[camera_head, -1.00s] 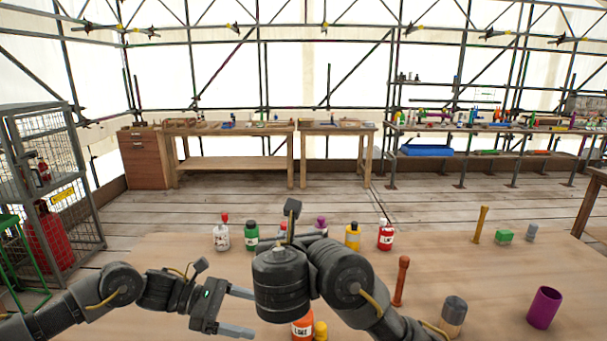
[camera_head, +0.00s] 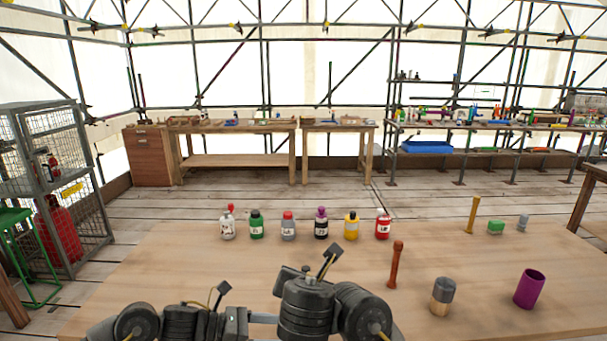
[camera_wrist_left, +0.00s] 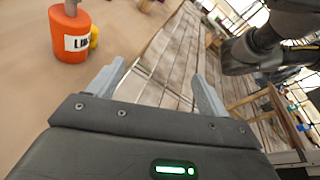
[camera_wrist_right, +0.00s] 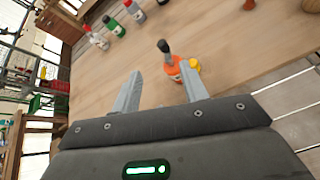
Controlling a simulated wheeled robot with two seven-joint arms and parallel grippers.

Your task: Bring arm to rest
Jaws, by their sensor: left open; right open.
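My left gripper (camera_wrist_left: 155,88) is open, with nothing between its fingers in the left wrist view. A labelled orange bottle (camera_wrist_left: 70,38) stands on the table beyond its left finger, apart from it, with a small yellow object (camera_wrist_left: 93,37) beside it. My right gripper (camera_wrist_right: 160,85) is open in the right wrist view. The orange bottle (camera_wrist_right: 186,73), with a dark top, shows beyond its right fingertip; the gap is hard to judge. In the head view my arms are low at the bottom edge; the orange bottle is not visible there.
A row of bottles stands along the table's far side, from a white one (camera_head: 227,228) to a red one (camera_head: 383,229). To the right stand a brown peg (camera_head: 396,265), a grey-topped wooden cylinder (camera_head: 442,297) and a purple cup (camera_head: 529,289). The table's left part is clear.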

